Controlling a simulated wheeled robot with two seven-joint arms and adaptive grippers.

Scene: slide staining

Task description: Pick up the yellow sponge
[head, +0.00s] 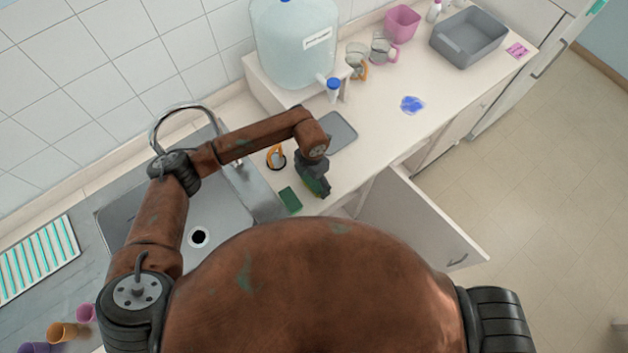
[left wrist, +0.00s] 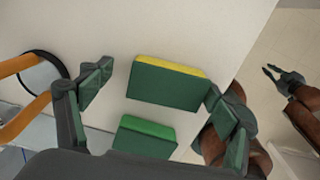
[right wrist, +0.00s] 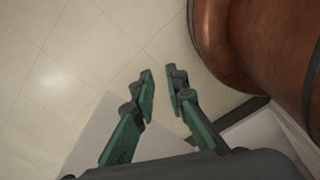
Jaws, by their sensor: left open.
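The yellow sponge (left wrist: 168,83), with a yellow edge strip and a dark green face, lies on the counter in the left wrist view. My left gripper (left wrist: 160,78) is open, with one finger to each side of this sponge, the right one closer; I cannot tell whether it touches. A green sponge (left wrist: 145,136) lies just below it, and also shows in the head view (head: 290,199). In the head view my left gripper (head: 318,187) hides the yellow sponge. My right gripper (right wrist: 160,75) is open and empty above the floor.
An orange-handled object (left wrist: 18,105) stands left of the left gripper. In the head view are a grey mat (head: 342,133), a sink (head: 225,222), a large water jug (head: 293,50) and an open cabinet door (head: 420,220) below the counter.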

